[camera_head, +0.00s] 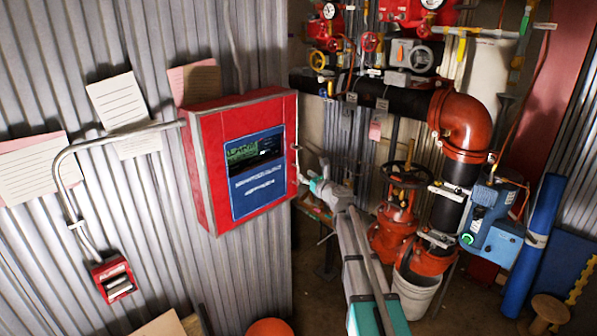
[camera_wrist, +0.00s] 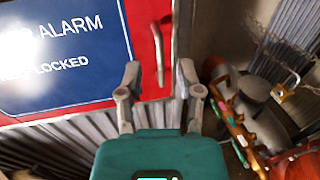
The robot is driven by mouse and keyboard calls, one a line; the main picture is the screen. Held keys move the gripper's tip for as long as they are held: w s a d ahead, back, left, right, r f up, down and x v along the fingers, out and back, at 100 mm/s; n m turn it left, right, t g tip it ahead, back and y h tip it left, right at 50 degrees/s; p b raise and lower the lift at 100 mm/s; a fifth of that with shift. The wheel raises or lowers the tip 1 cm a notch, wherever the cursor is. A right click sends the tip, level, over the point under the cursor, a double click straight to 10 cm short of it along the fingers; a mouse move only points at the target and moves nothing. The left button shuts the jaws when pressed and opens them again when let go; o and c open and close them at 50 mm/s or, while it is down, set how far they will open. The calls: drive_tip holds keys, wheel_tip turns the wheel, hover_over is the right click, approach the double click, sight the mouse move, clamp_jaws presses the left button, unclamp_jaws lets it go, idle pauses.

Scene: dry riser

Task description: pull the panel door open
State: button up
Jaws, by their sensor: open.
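The red panel (camera_head: 206,160) hangs on the corrugated wall, and its door (camera_head: 236,113) looks closed, with a blue label on it. In the wrist view, the label (camera_wrist: 60,50) fills the upper left, with white "ALARM" and "LOCKED" lettering. A slim upright handle (camera_wrist: 159,60) stands by the door's right edge. My gripper (camera_wrist: 160,74) is open, its fingers to either side of the handle in the picture; I cannot tell whether they reach around it. In the head view, my gripper (camera_head: 305,178) is at the panel's right edge, and the handle is hard to make out.
A red alarm box (camera_head: 113,280) with a conduit is below left of the panel. Red valves (camera_head: 398,212), a large pipe elbow (camera_head: 462,122) and a blue actuator box (camera_head: 492,220) crowd the right. An orange round object (camera_head: 269,327) is below the panel.

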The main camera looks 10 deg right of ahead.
drive_tip(key=shift+x, duration=2.65)
clamp_jaws()
